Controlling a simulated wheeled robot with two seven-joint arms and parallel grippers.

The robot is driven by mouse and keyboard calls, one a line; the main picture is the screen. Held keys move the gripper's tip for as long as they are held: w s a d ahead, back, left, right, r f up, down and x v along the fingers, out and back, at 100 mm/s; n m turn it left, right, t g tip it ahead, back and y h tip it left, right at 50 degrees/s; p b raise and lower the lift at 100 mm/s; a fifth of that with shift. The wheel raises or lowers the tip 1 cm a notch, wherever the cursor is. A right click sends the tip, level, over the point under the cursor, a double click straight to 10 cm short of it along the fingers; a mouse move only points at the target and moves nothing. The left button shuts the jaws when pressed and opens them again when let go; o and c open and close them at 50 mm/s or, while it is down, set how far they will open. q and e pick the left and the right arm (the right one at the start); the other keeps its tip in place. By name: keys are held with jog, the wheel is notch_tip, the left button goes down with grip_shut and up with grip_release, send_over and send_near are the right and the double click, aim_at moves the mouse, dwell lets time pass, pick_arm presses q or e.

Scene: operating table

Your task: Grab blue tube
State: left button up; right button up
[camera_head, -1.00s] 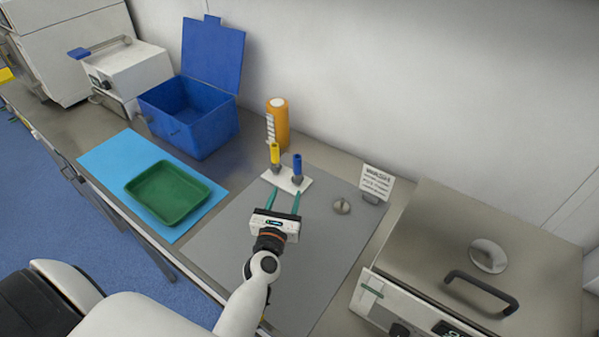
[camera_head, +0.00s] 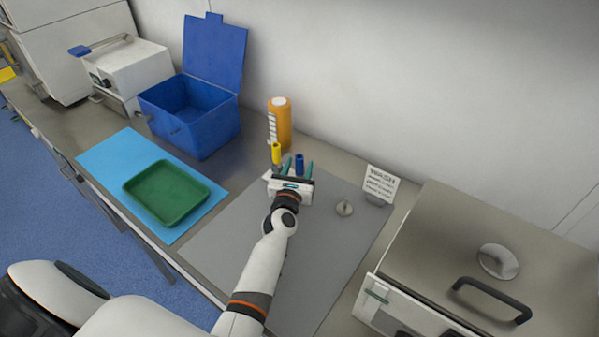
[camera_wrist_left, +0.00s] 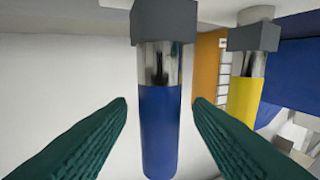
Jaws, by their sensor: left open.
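The blue tube (camera_head: 299,160) stands upright on the far part of the grey mat, and its lower part is hidden by my gripper in the head view. In the left wrist view the blue tube (camera_wrist_left: 161,130) appears between my two green fingers, with a gap on each side. A metal neck and a grey holder (camera_wrist_left: 165,20) show at its other end. My left gripper (camera_head: 298,168) is open, with its fingers reaching to either side of the tube. My right gripper is not in view.
A yellow tube (camera_head: 276,152) stands close to the left of the blue one. An orange bottle (camera_head: 284,125) is behind them. A small metal knob-like object (camera_head: 344,208) and a WASH sign (camera_head: 380,184) are to the right. A green tray (camera_head: 166,193) lies left.

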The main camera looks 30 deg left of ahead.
pick_arm(q)
jog(key=shift+w+a+f, duration=0.1)
jog(key=shift+w+a, duration=0.05)
jog(key=shift+w, duration=0.3)
jog(key=shift+s, duration=0.1)
jog(key=shift+c, duration=0.5)
jog(key=shift+c, duration=1.4)
grip_shut()
